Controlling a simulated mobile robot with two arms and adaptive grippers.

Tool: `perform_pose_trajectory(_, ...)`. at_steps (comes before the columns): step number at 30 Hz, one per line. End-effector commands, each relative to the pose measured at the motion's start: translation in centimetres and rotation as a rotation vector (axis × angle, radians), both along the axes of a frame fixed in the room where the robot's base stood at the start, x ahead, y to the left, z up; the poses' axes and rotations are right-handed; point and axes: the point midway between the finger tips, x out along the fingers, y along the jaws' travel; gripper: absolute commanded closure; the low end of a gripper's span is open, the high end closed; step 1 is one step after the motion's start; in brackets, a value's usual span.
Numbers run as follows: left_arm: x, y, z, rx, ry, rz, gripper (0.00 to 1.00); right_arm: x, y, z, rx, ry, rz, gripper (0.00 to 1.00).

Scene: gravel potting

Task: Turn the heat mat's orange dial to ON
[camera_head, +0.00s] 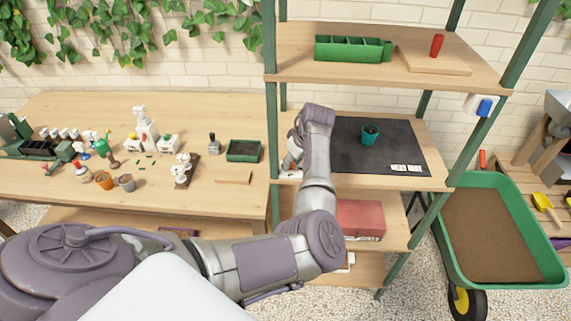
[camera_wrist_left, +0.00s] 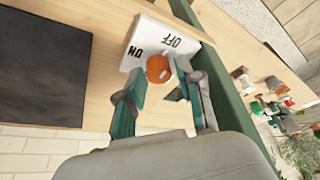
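The orange dial (camera_wrist_left: 157,68) sits on a white control box (camera_wrist_left: 150,38) marked ON and OFF in the left wrist view. OFF is on the right of the box and ON on the left. I cannot tell clearly which mark the dial points to. My left gripper (camera_wrist_left: 160,82) has its two fingers apart, one on each side of the dial; contact is not clear. In the head view my left gripper (camera_head: 291,158) is at the left end of the middle shelf, and my arm hides the dial. The black heat mat (camera_head: 345,156) lies to the right. My right gripper is out of view.
A teal pot (camera_head: 370,135) stands on the mat. A green shelf post (camera_wrist_left: 228,70) is close beside the box. The upper shelf (camera_head: 300,68) hangs above. A bench (camera_head: 60,195) with bottles and pots is at left, a green wheelbarrow (camera_head: 457,262) at right.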

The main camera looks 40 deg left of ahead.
Motion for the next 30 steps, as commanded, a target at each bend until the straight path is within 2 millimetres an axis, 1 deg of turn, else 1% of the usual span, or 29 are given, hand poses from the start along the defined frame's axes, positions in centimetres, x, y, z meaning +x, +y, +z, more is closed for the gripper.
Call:
perform_pose_trajectory(1, 0.04, -0.1, -0.35, 0.0, -0.001, 0.0, 0.64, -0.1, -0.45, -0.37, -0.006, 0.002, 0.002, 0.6)
perform_pose_trajectory(3, 0.04, -0.16, -0.41, 0.0, 0.0, 0.001, 0.64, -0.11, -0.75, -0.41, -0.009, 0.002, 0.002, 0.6)
perform_pose_trajectory(10, 0.03, -0.17, -0.33, 0.0, 0.0, 0.001, 0.64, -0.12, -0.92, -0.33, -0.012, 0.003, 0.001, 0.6)
perform_pose_trajectory(11, 0.03, -0.17, -0.33, 0.0, 0.0, 0.0, 0.66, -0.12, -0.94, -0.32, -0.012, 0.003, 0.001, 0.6)
perform_pose_trajectory(12, 0.03, -0.17, -0.33, 0.0, 0.0, 0.0, 0.72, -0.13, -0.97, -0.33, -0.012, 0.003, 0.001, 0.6)
perform_pose_trajectory(17, 0.03, -0.15, -0.34, 0.001, 0.0, 0.0, 0.99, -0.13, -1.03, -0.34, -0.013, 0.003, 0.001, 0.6)
perform_pose_trajectory(18, 0.03, -0.14, -0.34, 0.0, 0.0, 0.0, 1.0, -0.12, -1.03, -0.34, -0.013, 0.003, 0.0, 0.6)
perform_pose_trajectory(26, 0.06, -0.11, -0.44, 0.001, 0.0, 0.021, 1.0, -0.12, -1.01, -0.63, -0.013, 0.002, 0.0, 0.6)
perform_pose_trajectory(30, 0.1, -0.09, -0.53, 0.002, 0.0, 0.073, 1.0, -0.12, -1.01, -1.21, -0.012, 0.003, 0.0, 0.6)
